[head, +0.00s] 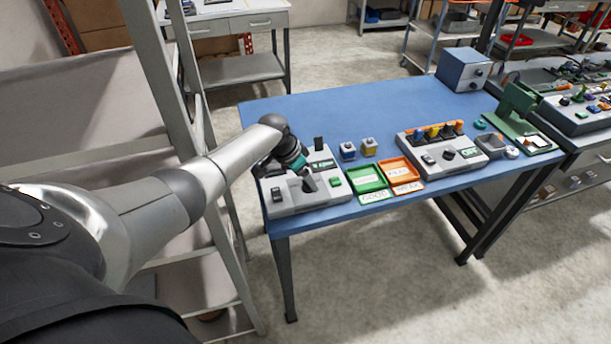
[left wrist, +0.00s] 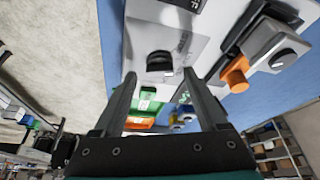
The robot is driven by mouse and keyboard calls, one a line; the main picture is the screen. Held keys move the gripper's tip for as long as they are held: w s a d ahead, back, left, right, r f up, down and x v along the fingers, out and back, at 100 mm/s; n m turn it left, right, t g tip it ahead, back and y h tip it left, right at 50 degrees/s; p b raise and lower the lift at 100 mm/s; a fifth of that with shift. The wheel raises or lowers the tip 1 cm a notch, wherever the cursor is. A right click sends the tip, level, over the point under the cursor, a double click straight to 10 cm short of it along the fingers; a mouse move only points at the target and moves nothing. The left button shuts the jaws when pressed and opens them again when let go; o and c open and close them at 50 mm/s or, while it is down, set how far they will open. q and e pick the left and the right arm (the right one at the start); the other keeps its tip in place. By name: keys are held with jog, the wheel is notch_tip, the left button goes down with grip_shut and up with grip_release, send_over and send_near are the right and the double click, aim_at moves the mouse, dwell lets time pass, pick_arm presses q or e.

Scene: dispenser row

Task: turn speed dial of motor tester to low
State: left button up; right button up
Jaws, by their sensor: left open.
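The grey tester box (head: 310,203) stands at the left end of the blue table, with a black switch (head: 273,193), a green button (head: 336,182) and a small display on it. My left gripper (head: 308,184) is over this box, pointing down, and hides part of its top. In the left wrist view a black round dial (left wrist: 160,62) sits on the pale panel (left wrist: 165,30). My left gripper (left wrist: 160,78) is open there, with one finger on each side of the dial's line. I cannot tell whether the fingers touch it. My right gripper is not in view.
Beside the box are a green tray (head: 367,180) and an orange tray (head: 401,172) with label cards in front. A second grey device (head: 440,155) with orange-based knobs stands further right. A blue-grey box (head: 463,69) is at the back. The table's back middle is clear.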

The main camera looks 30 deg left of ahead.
pick_arm(q)
jog(key=p+v, duration=0.9)
jog(key=v, duration=0.2)
jog(key=shift+r, duration=0.1)
dwell(0.5)
